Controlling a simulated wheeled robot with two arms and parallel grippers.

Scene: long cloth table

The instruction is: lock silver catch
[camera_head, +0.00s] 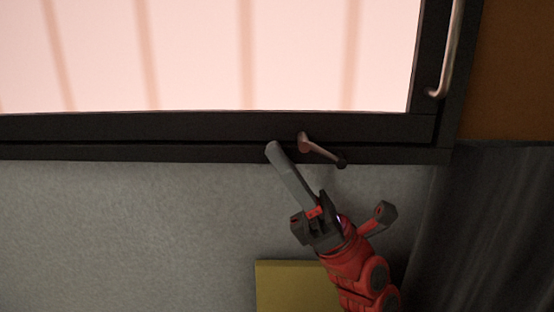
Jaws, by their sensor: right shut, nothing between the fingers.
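The silver catch (322,151) is a small slanted lever on the lower bar of the dark window frame (200,128). Its upper left end sits on the frame, and its darker lower right end points down and right at the sill's lower edge. My right gripper (274,150), red with long grey fingers, reaches up from below. Its fingers are shut with nothing between them. The fingertips are just left of the catch, with a small gap in the picture; depth is hard to judge. My left gripper is not in view.
A curved silver handle (452,50) is on the right side of the window frame. A yellow panel (285,288) is low behind my right arm. The grey wall (130,230) left of my arm is clear. A dark drape-like surface (500,230) stands at right.

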